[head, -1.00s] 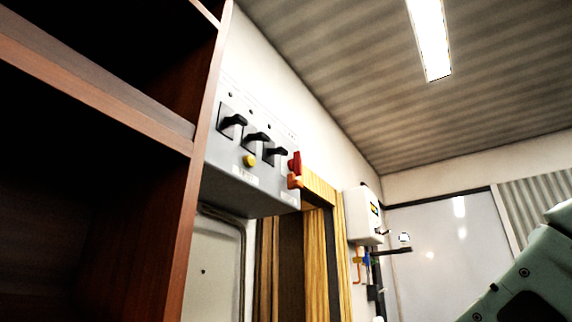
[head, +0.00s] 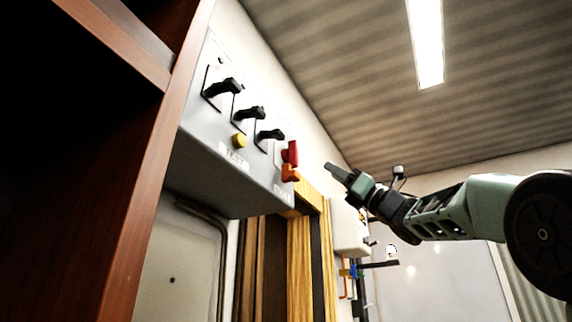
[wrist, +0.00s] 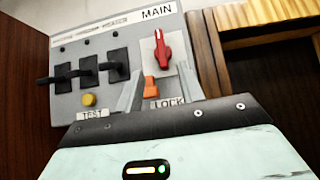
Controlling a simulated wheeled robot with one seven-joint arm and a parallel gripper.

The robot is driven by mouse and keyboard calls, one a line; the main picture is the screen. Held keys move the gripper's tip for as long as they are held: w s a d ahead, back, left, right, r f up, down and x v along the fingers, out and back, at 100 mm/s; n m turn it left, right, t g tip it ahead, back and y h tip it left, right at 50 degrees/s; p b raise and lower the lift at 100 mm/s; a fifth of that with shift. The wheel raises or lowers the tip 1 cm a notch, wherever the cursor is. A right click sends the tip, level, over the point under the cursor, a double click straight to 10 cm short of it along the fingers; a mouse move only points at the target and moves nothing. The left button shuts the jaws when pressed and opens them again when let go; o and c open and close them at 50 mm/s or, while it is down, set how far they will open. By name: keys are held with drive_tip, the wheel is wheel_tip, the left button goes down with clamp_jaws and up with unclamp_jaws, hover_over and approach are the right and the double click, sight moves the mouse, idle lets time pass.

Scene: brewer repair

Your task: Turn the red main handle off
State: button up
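The red main handle (head: 291,152) is at the right end of the grey switch panel (head: 225,172). In the wrist view the red handle (wrist: 162,50) stands near upright on a white plate under the label MAIN. An orange lock piece (wrist: 150,87) sits just below it, above the word LOCK; it also shows in the head view (head: 290,173). My gripper (head: 333,170) is right of the handle, apart from it, pointing left toward the panel. In the wrist view its two grey fingers (wrist: 160,70) are spread and empty, with the lock piece seen between them.
Several black switches (wrist: 90,68) and a yellow test button (wrist: 88,100) are left of the handle. A brown wooden cabinet (head: 140,190) stands close on the left. A wooden frame (head: 300,255) is below the panel's right end. A white wall box (head: 348,228) hangs beyond.

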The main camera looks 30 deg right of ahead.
sight(297, 148)
drive_tip(key=p+x, duration=1)
drive_tip(key=x, duration=0.5)
drive_tip(key=shift+r+p, duration=0.2)
drive_tip(key=shift+p, duration=0.1)
drive_tip(key=shift+p+x, duration=0.5)
drive_tip(key=shift+x, duration=0.3)
drive_tip(key=shift+f, duration=0.15)
clamp_jaws()
